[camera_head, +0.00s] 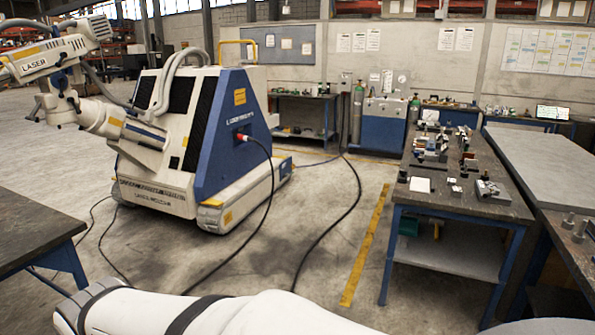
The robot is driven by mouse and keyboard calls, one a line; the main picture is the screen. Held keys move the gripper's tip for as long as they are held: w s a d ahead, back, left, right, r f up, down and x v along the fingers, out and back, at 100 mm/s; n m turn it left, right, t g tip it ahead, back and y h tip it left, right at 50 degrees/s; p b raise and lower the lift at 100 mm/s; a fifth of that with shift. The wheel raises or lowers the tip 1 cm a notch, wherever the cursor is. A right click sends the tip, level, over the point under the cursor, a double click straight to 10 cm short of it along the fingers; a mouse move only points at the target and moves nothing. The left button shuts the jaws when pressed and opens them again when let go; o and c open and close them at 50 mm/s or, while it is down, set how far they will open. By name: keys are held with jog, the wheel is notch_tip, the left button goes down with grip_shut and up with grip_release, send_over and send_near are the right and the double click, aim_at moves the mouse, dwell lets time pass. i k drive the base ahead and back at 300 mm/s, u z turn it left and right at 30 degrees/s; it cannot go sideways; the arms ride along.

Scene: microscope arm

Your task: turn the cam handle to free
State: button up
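My own white arm link crosses the bottom edge of the picture. My gripper is out of view.
A dark bench (28,228) is at the left edge. A blue-legged workbench (455,198) with small parts and tools stands at right, beside a long grey table (545,160). Black cables (318,240) run across the floor.

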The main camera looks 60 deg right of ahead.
aim_at(493, 192)
jog(key=z, duration=0.65)
jog(key=k, duration=1)
jog(key=z, duration=1.95)
jog(key=i, duration=1.85)
jog(key=z, duration=0.45)
jog(key=i, duration=1.25)
jog(key=z, duration=0.15)
jog(key=k, duration=0.6)
jog(key=u, duration=0.05)
